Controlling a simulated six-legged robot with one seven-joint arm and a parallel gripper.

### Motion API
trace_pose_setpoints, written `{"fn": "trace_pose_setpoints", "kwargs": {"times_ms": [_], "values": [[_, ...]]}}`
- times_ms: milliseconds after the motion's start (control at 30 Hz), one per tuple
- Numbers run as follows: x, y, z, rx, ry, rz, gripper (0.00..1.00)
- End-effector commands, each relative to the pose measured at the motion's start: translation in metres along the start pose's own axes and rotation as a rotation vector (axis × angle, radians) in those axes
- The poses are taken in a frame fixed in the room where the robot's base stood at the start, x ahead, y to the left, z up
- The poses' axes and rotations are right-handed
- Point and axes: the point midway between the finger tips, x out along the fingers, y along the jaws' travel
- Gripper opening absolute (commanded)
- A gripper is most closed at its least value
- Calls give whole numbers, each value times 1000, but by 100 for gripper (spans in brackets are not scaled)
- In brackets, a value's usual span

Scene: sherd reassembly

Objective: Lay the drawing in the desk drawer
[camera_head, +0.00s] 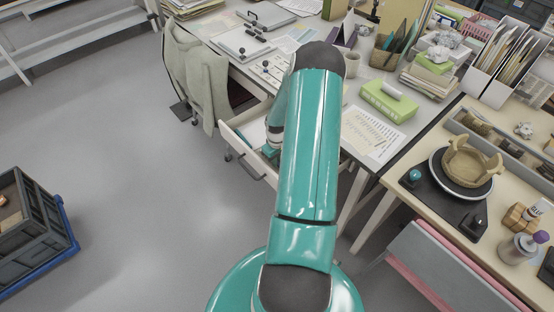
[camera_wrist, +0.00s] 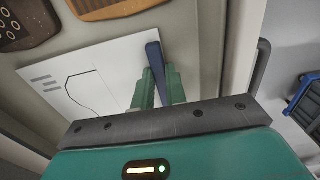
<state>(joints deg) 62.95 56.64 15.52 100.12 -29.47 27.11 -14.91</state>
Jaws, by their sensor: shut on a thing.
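The drawing (camera_wrist: 85,80) is a white sheet with a dark line outline and grey marks at its left. A dark blue strip (camera_wrist: 154,58) stands at its right edge, between the fingers of my gripper (camera_wrist: 158,82). My gripper is shut on this strip and holds the drawing inside the open desk drawer (camera_wrist: 233,60). I cannot tell whether the sheet touches the drawer's floor. In the head view the open drawer (camera_head: 254,167) sticks out from the desk, with the pale sheet (camera_head: 256,131) partly visible in it. My arm hides much of the drawer, and my gripper (camera_head: 270,151) shows only in part.
Brown objects (camera_wrist: 22,24), one with holes, lie in the drawer's far part. A jacket on a chair (camera_head: 197,80) stands left of the drawer. The desk (camera_head: 345,88) is crowded. A workbench (camera_head: 405,185) stands at right. A crate (camera_head: 32,230) sits on the open floor at left.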

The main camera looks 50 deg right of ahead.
Motion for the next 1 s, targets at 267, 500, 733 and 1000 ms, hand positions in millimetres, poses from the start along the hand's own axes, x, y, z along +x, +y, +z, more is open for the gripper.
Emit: {"fn": "trace_pose_setpoints", "kwargs": {"times_ms": [267,500,733,1000], "values": [[2,0,0,0,0,0,0],[2,0,0,0,0,0,39],[2,0,0,0,0,0,55],[2,0,0,0,0,0,61]]}}
